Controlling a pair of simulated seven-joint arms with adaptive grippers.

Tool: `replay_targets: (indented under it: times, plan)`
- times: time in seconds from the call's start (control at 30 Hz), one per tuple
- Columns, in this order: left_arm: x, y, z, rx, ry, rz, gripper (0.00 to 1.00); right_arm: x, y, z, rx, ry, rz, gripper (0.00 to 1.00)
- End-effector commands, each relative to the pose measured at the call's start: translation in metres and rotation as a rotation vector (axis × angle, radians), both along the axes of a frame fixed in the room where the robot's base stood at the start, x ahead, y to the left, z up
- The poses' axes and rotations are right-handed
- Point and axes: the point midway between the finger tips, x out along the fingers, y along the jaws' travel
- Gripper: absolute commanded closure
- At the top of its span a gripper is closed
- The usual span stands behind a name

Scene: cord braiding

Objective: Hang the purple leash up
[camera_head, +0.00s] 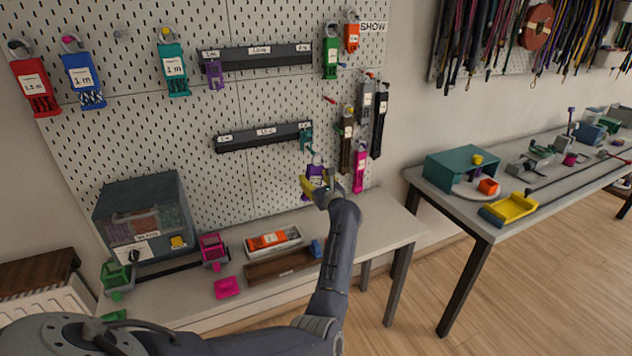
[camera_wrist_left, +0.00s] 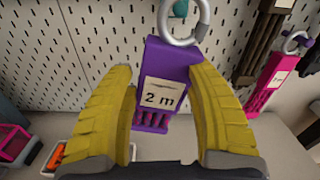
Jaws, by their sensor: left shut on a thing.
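The purple leash (camera_head: 316,171) is a purple block with a "2 m" label. In the left wrist view the purple leash (camera_wrist_left: 168,85) has a pale metal clip (camera_wrist_left: 184,30) at its top. My left gripper (camera_head: 318,188) is shut on the leash, with yellow fingers on both sides of it in the wrist view (camera_wrist_left: 167,110). The gripper holds it upright in front of the pegboard (camera_head: 262,182), above the bench. The fingers and arm hide part of the leash in the head view. My right gripper is not in view.
Other leashes hang on the pegboard, including a pink one (camera_head: 360,170), a brown one (camera_head: 346,142) and a black one (camera_head: 380,120) just right of the gripper. A labelled dark bar (camera_head: 262,136) is at the upper left. An orange-filled tray (camera_head: 296,236) stands on the bench below.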

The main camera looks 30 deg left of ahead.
Motion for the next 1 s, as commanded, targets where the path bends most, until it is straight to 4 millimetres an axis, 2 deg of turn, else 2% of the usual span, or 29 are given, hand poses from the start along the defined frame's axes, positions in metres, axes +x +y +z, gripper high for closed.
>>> replay_targets:
  times: [1.0]
  plan:
    - [0.032, 0.048, 0.001, 0.001, 0.0, -0.001, 0.83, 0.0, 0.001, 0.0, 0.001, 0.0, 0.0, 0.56]
